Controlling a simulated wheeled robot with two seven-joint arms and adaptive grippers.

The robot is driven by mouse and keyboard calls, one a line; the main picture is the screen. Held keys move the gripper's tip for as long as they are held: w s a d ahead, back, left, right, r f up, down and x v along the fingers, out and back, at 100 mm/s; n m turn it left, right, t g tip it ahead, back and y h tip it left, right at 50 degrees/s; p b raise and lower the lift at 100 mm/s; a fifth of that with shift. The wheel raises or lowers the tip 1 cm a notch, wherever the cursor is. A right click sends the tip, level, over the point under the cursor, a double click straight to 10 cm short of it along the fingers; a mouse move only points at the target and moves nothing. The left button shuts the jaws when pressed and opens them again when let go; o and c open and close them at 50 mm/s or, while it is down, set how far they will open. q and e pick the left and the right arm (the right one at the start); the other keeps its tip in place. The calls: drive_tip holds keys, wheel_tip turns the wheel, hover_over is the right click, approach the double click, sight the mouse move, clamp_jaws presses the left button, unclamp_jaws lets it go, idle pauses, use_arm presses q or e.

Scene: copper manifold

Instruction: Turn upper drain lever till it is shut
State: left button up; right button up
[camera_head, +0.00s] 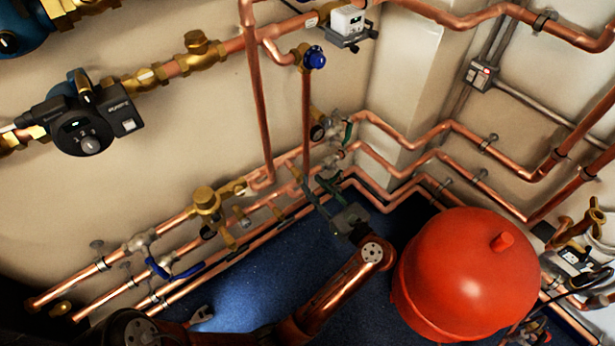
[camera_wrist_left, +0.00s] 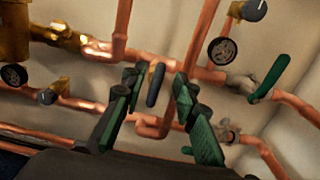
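My left gripper (camera_head: 324,184) reaches up to the pipes at the back corner. Its two dark green fingers also show in the left wrist view (camera_wrist_left: 158,82), spread apart. Between them is a small dark blue-grey lever (camera_wrist_left: 155,86) on a brass stem at the upper copper pipe, apparently the upper drain lever. It is roughly upright in that view, with a gap visible on both sides. I cannot tell its exact setting. In the head view the gripper and pipes hide it. My right gripper is not recognisable in either view.
A green lever valve (camera_wrist_left: 270,78) sits close to the right of the fingers. Copper pipes (camera_head: 170,238) run along the wall. A red tank (camera_head: 465,270) stands beside my left arm. A brass valve (camera_head: 207,200) is to the left. Blue floor (camera_head: 250,285) lies below.

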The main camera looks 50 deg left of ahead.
sight(307, 179)
use_arm(q)
drive_tip(key=a, duration=0.2)
drive_tip(key=a+b, duration=0.1)
drive_tip(key=shift+w+a+f, duration=0.15)
drive_tip(key=shift+a, duration=0.7)
drive_tip(key=shift+r, duration=0.2)
clamp_jaws()
